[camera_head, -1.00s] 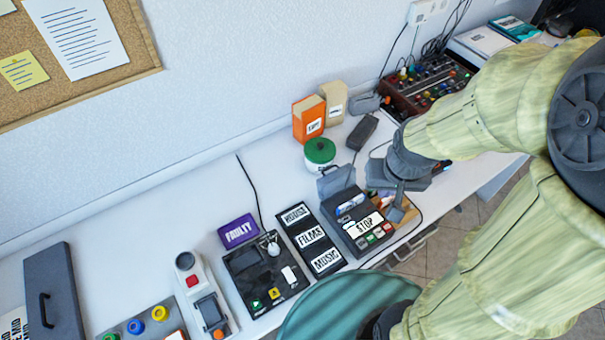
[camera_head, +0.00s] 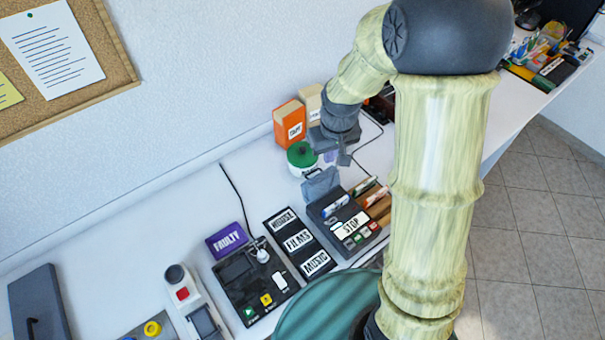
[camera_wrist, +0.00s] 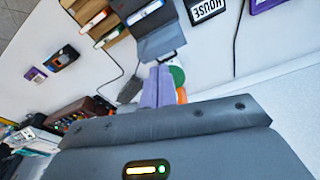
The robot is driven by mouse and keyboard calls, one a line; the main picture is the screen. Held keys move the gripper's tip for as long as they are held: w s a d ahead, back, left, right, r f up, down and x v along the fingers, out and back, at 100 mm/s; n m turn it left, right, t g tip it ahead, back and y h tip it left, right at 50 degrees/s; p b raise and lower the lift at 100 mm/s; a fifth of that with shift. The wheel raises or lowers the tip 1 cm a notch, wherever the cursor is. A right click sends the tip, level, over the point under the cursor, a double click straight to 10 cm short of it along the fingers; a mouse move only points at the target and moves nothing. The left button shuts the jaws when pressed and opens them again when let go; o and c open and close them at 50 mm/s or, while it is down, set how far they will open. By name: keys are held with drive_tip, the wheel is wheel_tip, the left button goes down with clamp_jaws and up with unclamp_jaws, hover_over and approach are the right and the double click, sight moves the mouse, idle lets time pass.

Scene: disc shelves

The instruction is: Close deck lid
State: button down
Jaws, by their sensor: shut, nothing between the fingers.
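The deck (camera_head: 348,225) is a dark box with a STOP label and several buttons, near the front edge of the desk. Its grey lid (camera_head: 320,185) stands open at the back of the deck. In the wrist view the lid (camera_wrist: 162,43) shows just beyond my fingertips, with part of the deck (camera_wrist: 145,14) behind it. My gripper (camera_head: 345,158) is shut and empty, behind and slightly right of the raised lid. Its fingers also show in the wrist view (camera_wrist: 158,84). I cannot tell whether they touch the lid.
A green-lidded pot (camera_head: 301,157) and an orange box (camera_head: 289,125) stand close behind the lid. A wooden tray (camera_head: 378,204) with markers sits right of the deck. The HOUSE, FILMS and MUSIC panel (camera_head: 298,240) lies left of it. A cable runs behind the tray.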

sight(318, 183)
drive_tip(key=w+a+f+n+g, duration=0.1)
drive_tip(key=w+a+f+n, duration=0.2)
drive_tip(key=w+a+f, duration=0.4)
drive_tip(key=shift+w+a+p, duration=0.3)
drive_tip(key=shift+w+a, duration=0.2)
drive_tip(key=shift+a, duration=0.05)
drive_tip(key=shift+f, duration=0.1)
wheel_tip(318, 183, down, 9)
drive_tip(key=s+d+p, duration=0.1)
drive_tip(key=s+p, duration=0.1)
drive_tip(key=p, duration=0.1)
drive_tip(key=shift+s+d+p, duration=0.25)
drive_tip(key=shift+d+p, duration=0.1)
drive_tip(key=shift+p, duration=0.05)
drive_tip(key=shift+d+r, duration=0.15)
drive_tip(key=shift+r, duration=0.05)
drive_tip(key=shift+s, duration=0.1)
